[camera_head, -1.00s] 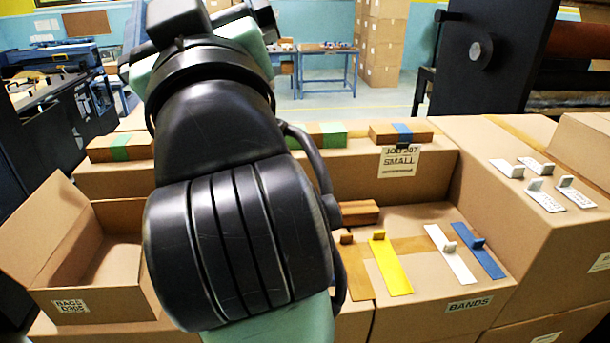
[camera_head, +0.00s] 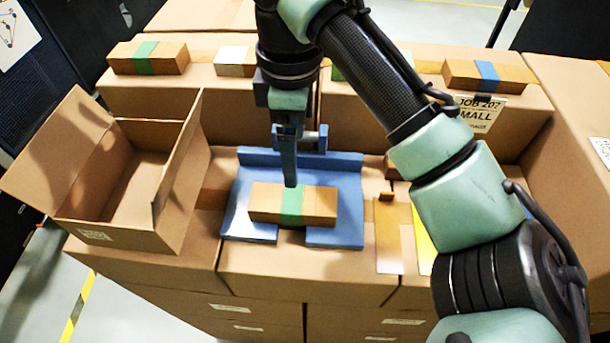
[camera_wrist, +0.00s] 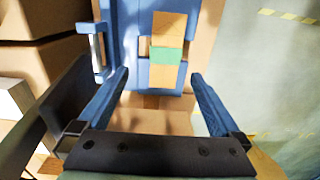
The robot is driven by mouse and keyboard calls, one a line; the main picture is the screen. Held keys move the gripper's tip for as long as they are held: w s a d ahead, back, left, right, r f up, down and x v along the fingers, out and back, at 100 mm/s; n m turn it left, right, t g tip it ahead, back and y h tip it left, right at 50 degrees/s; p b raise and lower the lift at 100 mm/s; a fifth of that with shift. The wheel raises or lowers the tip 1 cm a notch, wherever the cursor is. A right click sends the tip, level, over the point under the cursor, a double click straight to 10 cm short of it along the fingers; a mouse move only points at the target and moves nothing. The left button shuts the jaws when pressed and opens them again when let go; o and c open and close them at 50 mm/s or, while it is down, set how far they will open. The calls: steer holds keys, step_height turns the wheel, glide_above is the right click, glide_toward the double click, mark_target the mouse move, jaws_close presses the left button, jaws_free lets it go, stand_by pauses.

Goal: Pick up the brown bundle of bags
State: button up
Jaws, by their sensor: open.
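A brown bundle with a green band (camera_head: 268,203) lies flat on a blue fixture (camera_head: 246,228) in the middle of the head view. It also shows in the wrist view (camera_wrist: 167,28), beyond my fingertips and slightly right of centre. My gripper (camera_head: 290,184) points down close to the bundle; in the head view its finger overlaps the bundle's back edge near the green band. In the wrist view my gripper (camera_wrist: 160,76) is open, with its two fingers wide apart and nothing between them. I cannot tell the exact height gap to the bundle.
An open, empty-looking carton (camera_head: 130,238) stands left of the fixture. Other banded bundles (camera_head: 148,58) (camera_head: 488,76) sit on the boxes behind. Flat brown and yellow strips (camera_head: 388,248) lie to the right.

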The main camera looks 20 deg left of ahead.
mark_target(293, 198)
steer(key=shift+s+f, duration=0.7)
steer(key=shift+f, duration=0.2)
steer(key=f, duration=0.5)
steer(key=shift+w, duration=0.25)
steer(key=shift+s+f, duration=0.2)
steer(key=shift+f, duration=2.65)
steer(key=c, duration=1.4)
